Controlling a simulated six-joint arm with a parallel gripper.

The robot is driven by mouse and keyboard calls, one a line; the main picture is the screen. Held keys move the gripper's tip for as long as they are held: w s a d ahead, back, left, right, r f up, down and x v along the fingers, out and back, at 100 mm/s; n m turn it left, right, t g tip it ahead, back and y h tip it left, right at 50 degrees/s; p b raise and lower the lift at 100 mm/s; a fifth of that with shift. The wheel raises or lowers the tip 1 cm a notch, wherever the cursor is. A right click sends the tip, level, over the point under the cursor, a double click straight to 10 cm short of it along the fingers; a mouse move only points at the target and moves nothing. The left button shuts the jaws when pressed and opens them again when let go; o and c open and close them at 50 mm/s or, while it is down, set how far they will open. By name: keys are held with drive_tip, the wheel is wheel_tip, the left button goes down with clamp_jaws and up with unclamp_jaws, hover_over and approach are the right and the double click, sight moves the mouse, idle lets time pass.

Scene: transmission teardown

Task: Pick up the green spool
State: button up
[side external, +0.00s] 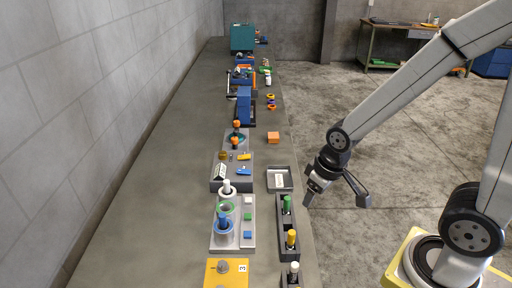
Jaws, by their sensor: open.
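A green cylindrical piece (287,203), which may be the green spool, stands upright in the far slot of a dark rack near the bench's right edge.
A yellow-topped piece (291,239) stands in the same dark rack (289,222). A grey tray (280,179) lies just behind it. The grey fixture (247,228) holds blue and white parts. A strip of bare bench (160,200) runs along the wall.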

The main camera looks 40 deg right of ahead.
drive_tip(key=w+n, duration=0.2)
drive_tip(key=n, duration=0.1)
drive_tip(key=n+g, duration=0.3)
drive_tip(key=n, duration=1.1)
hover_over(287, 198)
drive_tip(key=shift+f, duration=3.25)
drive_tip(key=shift+f, duration=0.15)
drive_tip(key=shift+f, duration=1.2)
drive_tip(key=shift+f, duration=0.1)
drive_tip(key=shift+f, duration=2.45)
